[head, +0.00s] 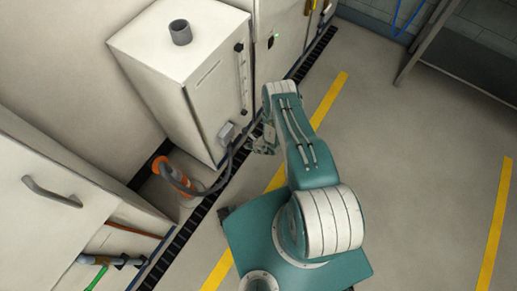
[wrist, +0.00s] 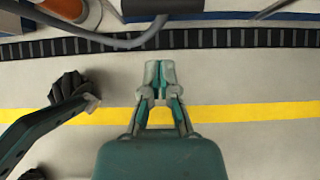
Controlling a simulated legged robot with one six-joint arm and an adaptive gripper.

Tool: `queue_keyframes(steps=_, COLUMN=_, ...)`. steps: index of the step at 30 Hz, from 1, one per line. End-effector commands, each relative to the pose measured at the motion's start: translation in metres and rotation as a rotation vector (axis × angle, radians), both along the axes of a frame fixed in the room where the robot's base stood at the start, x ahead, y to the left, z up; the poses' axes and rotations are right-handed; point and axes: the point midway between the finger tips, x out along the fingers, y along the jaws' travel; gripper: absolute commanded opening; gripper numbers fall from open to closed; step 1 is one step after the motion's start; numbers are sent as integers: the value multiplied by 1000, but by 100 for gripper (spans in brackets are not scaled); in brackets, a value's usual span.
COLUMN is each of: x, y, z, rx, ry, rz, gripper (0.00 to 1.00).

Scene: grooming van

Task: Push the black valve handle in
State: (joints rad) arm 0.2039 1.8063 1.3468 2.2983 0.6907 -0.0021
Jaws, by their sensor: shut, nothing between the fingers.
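My gripper (head: 262,146) is shut and empty, low over the floor to the right of the white cabinet's lower front edge. In the wrist view its fingers (wrist: 160,72) are together, pointing at the dark floor grating, with nothing touching them. I cannot clearly single out a black valve handle. Small black fittings sit at the top (head: 238,47) and bottom (head: 243,112) of the vertical tube on the white cabinet (head: 180,85). Another small black part (head: 121,261) is on pipework at the lower left. No black handle is clear in the wrist view.
A grey hose (head: 228,165) runs from a grey box (head: 226,132) on the cabinet to an orange-and-white object (head: 180,170). A left cabinet has a grey handle (head: 50,192). A metal table (head: 465,55) stands upper right. Floor right of the yellow line is clear.

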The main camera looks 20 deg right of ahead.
Motion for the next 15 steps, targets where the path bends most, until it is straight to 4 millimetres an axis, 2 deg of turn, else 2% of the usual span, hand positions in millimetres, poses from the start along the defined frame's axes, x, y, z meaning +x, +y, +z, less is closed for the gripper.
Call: queue_keyframes(steps=15, x=-40, y=-30, z=60, rx=-1, ry=2, rz=-4, gripper=0)
